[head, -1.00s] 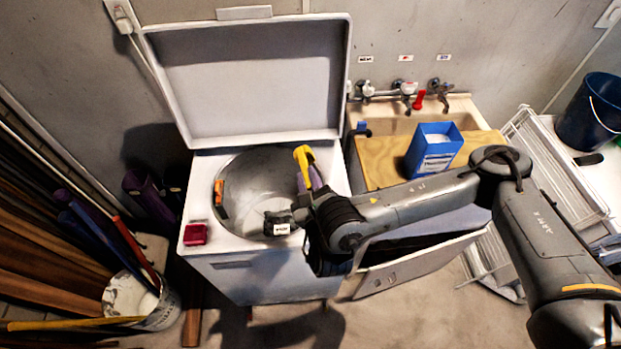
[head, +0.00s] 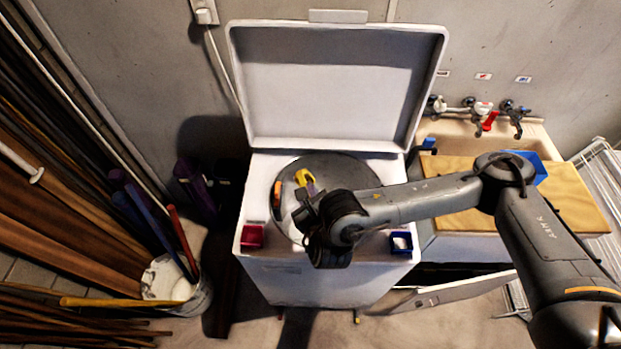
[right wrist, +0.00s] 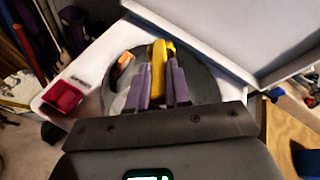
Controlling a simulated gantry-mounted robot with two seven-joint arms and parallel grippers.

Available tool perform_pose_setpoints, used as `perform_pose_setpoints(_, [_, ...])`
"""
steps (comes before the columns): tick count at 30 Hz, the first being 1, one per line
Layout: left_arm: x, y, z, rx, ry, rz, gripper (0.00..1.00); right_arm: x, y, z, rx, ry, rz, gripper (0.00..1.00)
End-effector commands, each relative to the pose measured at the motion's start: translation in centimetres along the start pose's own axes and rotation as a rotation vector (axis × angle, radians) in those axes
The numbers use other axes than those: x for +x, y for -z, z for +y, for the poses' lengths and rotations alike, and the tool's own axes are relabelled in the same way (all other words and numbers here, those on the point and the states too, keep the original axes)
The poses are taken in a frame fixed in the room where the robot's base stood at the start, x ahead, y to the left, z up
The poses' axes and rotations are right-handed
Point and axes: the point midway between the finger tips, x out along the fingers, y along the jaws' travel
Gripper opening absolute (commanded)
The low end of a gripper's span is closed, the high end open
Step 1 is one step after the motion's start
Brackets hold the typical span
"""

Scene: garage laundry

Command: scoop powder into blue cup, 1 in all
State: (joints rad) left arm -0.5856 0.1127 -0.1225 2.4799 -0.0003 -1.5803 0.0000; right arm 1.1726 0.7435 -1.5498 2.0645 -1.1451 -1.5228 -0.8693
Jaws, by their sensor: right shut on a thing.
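My right gripper (right wrist: 160,95) has purple fingers shut on a yellow scoop (right wrist: 158,65). In the head view the scoop (head: 304,178) is over the round opening of the white washer (head: 310,283), partly hidden by my wrist. The blue cup (head: 401,243) stands on the washer's front right corner, right of my gripper, with something white showing in it. The blue powder box (head: 538,166) is on the wooden board, mostly hidden behind my right arm. My left gripper is not in view.
A red cup (head: 252,236) stands on the washer's front left corner. An orange object (head: 277,195) is at the left of the drum opening. The raised lid (head: 335,90) stands behind. The wooden board (head: 455,222) lies across the sink at right.

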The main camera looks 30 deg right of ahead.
Motion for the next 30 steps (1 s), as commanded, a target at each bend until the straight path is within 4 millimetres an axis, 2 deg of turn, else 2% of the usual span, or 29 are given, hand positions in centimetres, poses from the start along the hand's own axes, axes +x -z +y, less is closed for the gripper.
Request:
perform_pose_setpoints(5, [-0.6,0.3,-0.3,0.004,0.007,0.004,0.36,1.6,3.8,1.0,0.005,-0.047,0.121,0.00])
perform_pose_setpoints(8, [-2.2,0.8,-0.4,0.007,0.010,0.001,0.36,1.9,6.6,0.5,0.030,-0.067,0.235,0.00])
perform_pose_setpoints(11, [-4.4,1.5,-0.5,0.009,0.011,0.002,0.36,1.7,9.0,-0.9,0.069,-0.073,0.354,0.00])
perform_pose_setpoints(18, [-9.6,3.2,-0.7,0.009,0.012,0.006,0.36,-0.2,12.0,-5.9,0.191,-0.063,0.589,0.00])
perform_pose_setpoints(26, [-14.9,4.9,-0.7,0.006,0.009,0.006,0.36,-2.8,13.3,-12.7,0.350,-0.049,0.803,0.00])
perform_pose_setpoints(30, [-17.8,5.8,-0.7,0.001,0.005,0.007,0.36,-4.0,13.6,-16.9,0.438,-0.049,0.901,0.00])
